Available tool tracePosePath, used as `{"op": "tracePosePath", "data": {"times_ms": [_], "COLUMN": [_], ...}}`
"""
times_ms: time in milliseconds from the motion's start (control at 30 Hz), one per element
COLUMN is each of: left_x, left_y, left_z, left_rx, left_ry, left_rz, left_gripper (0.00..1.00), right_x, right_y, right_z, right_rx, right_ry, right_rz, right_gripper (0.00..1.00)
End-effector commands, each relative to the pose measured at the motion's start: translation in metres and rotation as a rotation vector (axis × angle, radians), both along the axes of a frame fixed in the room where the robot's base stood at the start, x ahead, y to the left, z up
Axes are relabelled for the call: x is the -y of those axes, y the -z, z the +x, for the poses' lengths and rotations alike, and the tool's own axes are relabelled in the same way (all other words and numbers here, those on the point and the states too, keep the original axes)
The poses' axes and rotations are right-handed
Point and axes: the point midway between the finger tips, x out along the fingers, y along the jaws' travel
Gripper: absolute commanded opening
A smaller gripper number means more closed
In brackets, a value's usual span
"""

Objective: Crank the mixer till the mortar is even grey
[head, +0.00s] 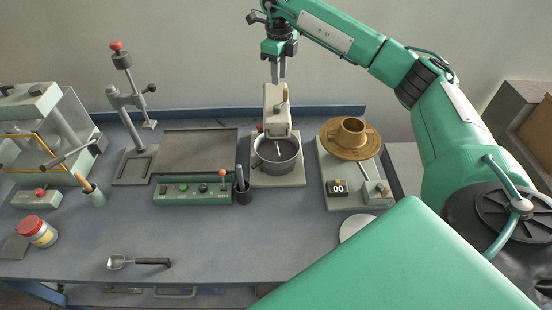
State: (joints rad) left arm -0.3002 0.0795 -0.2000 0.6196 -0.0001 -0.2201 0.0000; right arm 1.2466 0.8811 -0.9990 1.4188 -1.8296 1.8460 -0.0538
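The mixer (276,104) stands on a pale base at the back middle of the bench, with a light upright head. Its grey bowl (290,163) sits under the head, with a stirrer reaching in. The bowl's contents look grey, too small to judge evenness. A small brownish handle (285,94) shows at the mixer head's upper right. My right gripper (278,80) points down right at the top of the mixer head. Its two fingers show a narrow gap with nothing seen between them; whether they touch the mixer is unclear. My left gripper is out of view.
A green control box (194,191) and dark tray (198,150) lie left of the mixer. A brass flow-table-like device (350,139) with a counter (338,188) stands right. A scoop (140,262) and a red-lidded jar (38,231) are nearer. The bench's front middle is clear.

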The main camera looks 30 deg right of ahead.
Motion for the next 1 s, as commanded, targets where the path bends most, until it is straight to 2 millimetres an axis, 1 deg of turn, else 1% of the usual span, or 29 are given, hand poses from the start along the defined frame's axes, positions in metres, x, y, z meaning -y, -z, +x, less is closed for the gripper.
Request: {"op": "tracePosePath", "data": {"times_ms": [33, 200, 300, 467, 567, 1000], "left_x": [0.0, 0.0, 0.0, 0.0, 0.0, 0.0], "left_y": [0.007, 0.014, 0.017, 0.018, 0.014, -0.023], "left_z": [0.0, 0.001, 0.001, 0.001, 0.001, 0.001], "left_rx": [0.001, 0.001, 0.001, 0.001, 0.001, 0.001], "left_ry": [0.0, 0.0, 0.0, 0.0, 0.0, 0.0], "left_rz": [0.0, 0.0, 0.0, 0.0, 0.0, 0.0], "left_gripper": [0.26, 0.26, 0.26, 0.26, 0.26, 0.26], "right_x": [0.0, 0.0, 0.0, 0.001, 0.001, 0.001], "right_y": [-0.01, -0.043, -0.057, -0.069, -0.076, -0.12], "right_z": [0.001, 0.001, 0.001, 0.001, 0.001, 0.001], "right_rx": [0.005, 0.003, 0.002, 0.0, -0.001, 0.0], "right_ry": [0.0, -0.001, 0.0, 0.0, 0.0, 0.0], "right_rz": [0.001, 0.001, 0.001, 0.0, 0.0, 0.001], "right_gripper": [0.26, 0.26, 0.26, 0.26, 0.26, 0.26]}}
